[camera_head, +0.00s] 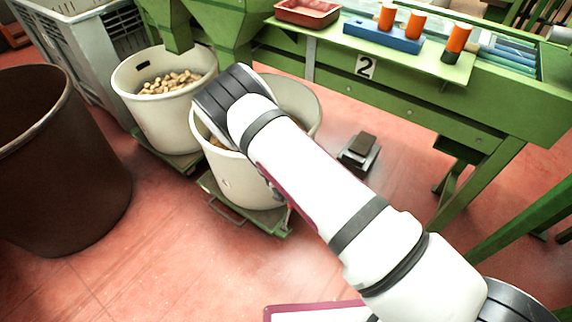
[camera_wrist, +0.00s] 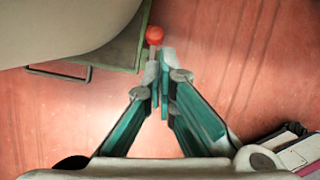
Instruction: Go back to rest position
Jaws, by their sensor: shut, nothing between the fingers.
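My gripper (camera_wrist: 163,85) shows in the wrist view with its fingertips together and nothing between them. It hangs over the red floor (camera_wrist: 60,120), just right of a white bin (camera_wrist: 60,30) on a green platform (camera_wrist: 125,50). A small red knob (camera_wrist: 155,34) shows right beyond the fingertips; I cannot tell whether they touch it. In the head view my arm reaches from the lower right to the front white bin (camera_head: 235,175) and hides part of it.
A second white bin (camera_head: 165,115) full of corks (camera_head: 170,82) stands behind. A large brown bin (camera_head: 70,180) stands at the left, a grey crate (camera_head: 85,50) behind it. A green machine table (camera_head: 430,65) runs along the right, with a pedal (camera_head: 360,153) on the floor.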

